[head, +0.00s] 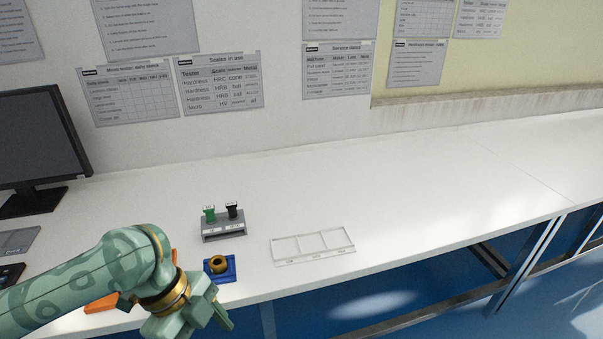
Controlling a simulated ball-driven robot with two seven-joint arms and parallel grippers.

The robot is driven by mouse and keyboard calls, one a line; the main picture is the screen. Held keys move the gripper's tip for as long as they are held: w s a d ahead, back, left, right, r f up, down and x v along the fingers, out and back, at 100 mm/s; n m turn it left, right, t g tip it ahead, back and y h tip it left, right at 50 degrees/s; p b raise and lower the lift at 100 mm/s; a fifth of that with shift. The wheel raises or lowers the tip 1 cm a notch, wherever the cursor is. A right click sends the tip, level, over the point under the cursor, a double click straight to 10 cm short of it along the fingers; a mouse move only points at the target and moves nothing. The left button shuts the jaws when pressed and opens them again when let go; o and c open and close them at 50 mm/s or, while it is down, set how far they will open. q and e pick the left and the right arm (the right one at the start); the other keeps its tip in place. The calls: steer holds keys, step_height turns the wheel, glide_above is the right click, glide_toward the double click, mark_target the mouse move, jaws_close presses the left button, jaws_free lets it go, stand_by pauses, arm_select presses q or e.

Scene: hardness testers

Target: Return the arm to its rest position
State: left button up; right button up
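My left arm comes in from the left, green with brass-coloured rings at the wrist. Its gripper (220,315) points down and right at the front edge of the white bench (400,190), in front of a blue block with a brass ring on it (219,265). The fingers are small and partly overlapped by the wrist, so I cannot tell whether they are open or shut. I see nothing held in them. My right arm and gripper are not in view.
A grey stand (223,228) holds a green and a black-topped piece. A white three-compartment tray (313,246) is empty. An orange object (101,303) is partly hidden behind my arm. A monitor (40,140) stands at left. The bench's right side is clear.

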arm_select(q)
steer(key=w+a+f+n+t+h, duration=0.1)
steer(key=w+f+n+t, duration=0.1)
steer(key=w+f+n, duration=0.45)
steer(key=w+f+n+t, duration=0.2)
steer(key=w+f+n, duration=0.15)
steer(key=f, duration=0.65)
steer(key=s+a+f+n+y, duration=0.25)
steer(key=s+a+f, duration=0.2)
steer(key=f, duration=0.65)
steer(key=s+a+f+n+y, duration=0.1)
steer(key=s+a+f+n, duration=0.25)
steer(key=s+f, duration=0.45)
steer(key=s+f+g, duration=0.1)
steer(key=s+f, duration=0.3)
steer(key=s, duration=0.7)
steer(key=s+a+f+n+g+y, duration=0.1)
steer(key=s+f, duration=0.4)
steer(key=s, duration=0.7)
steer(key=s+f+y, duration=0.1)
steer(key=s+f, duration=0.3)
steer(key=s, duration=0.8)
steer(key=shift+a+f+n+g, duration=0.35)
steer(key=shift+a+n+g, duration=0.05)
